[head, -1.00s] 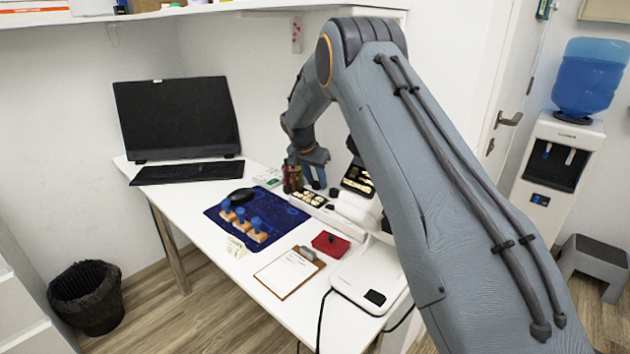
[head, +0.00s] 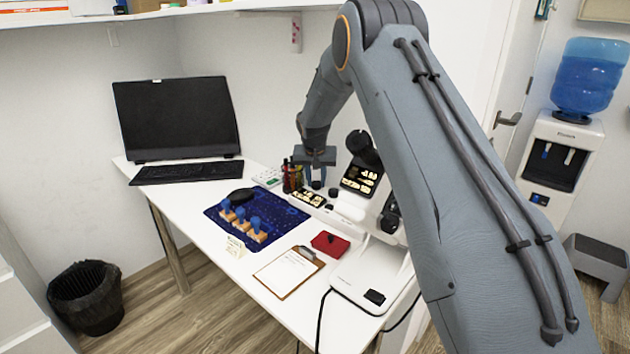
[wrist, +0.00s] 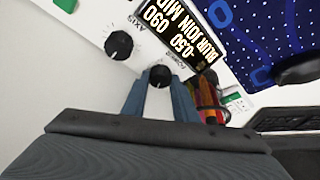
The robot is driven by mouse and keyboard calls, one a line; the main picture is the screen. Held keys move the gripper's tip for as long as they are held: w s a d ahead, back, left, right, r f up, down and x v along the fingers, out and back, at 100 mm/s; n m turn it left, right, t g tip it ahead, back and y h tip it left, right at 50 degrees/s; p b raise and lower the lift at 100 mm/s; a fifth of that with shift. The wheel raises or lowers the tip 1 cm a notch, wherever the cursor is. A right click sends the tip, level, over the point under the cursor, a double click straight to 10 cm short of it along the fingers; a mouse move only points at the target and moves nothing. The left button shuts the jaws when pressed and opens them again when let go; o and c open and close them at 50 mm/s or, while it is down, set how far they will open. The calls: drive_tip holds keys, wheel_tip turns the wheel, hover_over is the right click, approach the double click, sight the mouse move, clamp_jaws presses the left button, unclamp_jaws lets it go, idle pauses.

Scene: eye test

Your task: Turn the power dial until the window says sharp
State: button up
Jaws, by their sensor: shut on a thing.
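The power dial (wrist: 159,76) is a black round knob with a white mark, between the fingertips of my gripper (wrist: 160,95) in the wrist view. My gripper is shut on it. The axis dial (wrist: 118,45), another black knob, stands apart from my fingers. The window (wrist: 178,30) is a dark display with pale text, seen rotated; I read 090, -0.50 and a line starting with BLUR. In the head view my gripper (head: 316,180) points down at the panel, and the window (head: 308,198) lies just in front of it, its text too small to read.
Coloured pens in a holder (head: 292,176) stand close to my gripper's left. A white instrument with a second dark panel (head: 360,179) stands right.

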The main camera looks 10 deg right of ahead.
drive_tip(key=shift+s+d, duration=0.1)
drive_tip(key=o, duration=1.1)
drive_tip(key=shift+c, duration=0.2)
drive_tip(key=b+v, duration=0.1)
drive_tip(key=v, duration=0.6)
drive_tip(key=shift+r, duration=0.4)
drive_tip(key=shift+s, duration=0.1)
